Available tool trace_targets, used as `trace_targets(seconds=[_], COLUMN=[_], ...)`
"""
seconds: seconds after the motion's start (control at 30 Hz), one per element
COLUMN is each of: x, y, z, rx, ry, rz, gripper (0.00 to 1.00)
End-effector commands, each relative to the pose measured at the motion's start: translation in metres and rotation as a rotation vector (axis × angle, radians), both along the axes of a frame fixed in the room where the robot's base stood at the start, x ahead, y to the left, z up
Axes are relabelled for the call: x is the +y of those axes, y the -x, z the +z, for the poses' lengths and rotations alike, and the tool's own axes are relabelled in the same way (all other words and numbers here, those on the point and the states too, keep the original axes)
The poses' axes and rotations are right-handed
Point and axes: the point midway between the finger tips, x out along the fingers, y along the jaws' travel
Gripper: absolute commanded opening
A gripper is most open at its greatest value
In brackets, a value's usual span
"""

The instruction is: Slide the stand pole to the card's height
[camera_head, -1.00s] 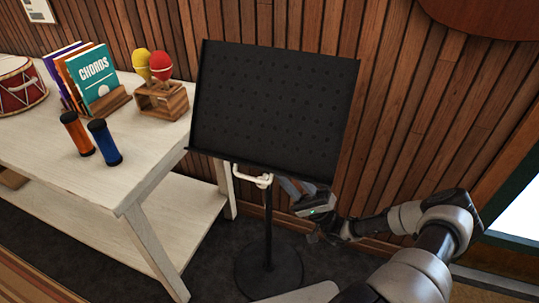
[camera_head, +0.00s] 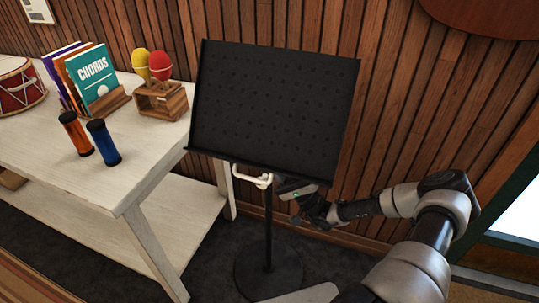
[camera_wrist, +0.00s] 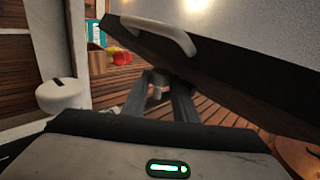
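The black music stand (camera_head: 275,105) stands upright, with its desk on a thin dark pole (camera_head: 268,225) and a round base (camera_head: 268,270). A white handle (camera_head: 250,178) sits under the desk's lower edge. A pale curved handle (camera_wrist: 165,32) also shows in the wrist view. My gripper (camera_head: 288,187) is right of the pole, just below the desk; its fingertips are partly hidden in the head view. In the wrist view its fingers (camera_wrist: 160,100) are apart, with a small grey part showing between their tips; contact is unclear. A card (camera_head: 40,10) is on the wall, cut off at top left.
A white table (camera_head: 135,175) stands left of the stand, holding a drum (camera_head: 18,88), books (camera_head: 92,80), maracas in a wooden holder (camera_head: 163,98) and two shakers (camera_head: 103,142). The slatted wall (camera_head: 410,100) is close behind. Dark floor lies around the base.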

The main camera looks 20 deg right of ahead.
Motion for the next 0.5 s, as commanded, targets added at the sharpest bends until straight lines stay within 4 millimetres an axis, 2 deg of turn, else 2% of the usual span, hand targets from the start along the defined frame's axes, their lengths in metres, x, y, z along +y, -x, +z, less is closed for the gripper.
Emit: trace_targets(seconds=[0.17, 0.27, 0.37, 0.5], x=[0.0, -0.001, -0.001, -0.001], y=[0.0, 0.0, 0.0, 0.0], z=[0.001, 0.008, 0.023, 0.055], rx=[-0.001, -0.001, -0.001, -0.002], ry=[-0.001, -0.001, 0.0, -0.002], rz=[0.0, 0.0, -0.001, -0.001], gripper=[0.0, 0.0, 0.0, 0.0])
